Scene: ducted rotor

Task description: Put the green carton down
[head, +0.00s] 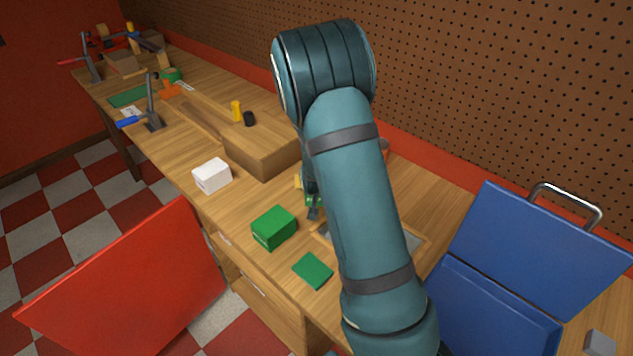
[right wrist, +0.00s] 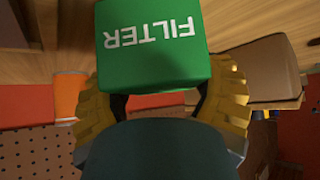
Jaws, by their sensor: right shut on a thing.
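In the right wrist view a green carton (right wrist: 152,45) marked FILTER, its letters upside down, sits between the yellow fingers of my right gripper (right wrist: 160,95), which is shut on it. In the head view my teal right arm hides most of the right gripper (head: 312,205). A green carton (head: 274,228) shows just left of it, near the bench's front edge; I cannot tell its exact contact with the fingers or bench there. A flat green square (head: 312,271) lies on the bench nearer the front. My left gripper is not in view.
A white box (head: 212,175) and a wooden block (head: 262,150) stand left on the bench. A blue case (head: 500,290) with a raised lid is at the right. A pegboard wall (head: 480,80) runs behind. A red panel (head: 130,285) is at the lower left.

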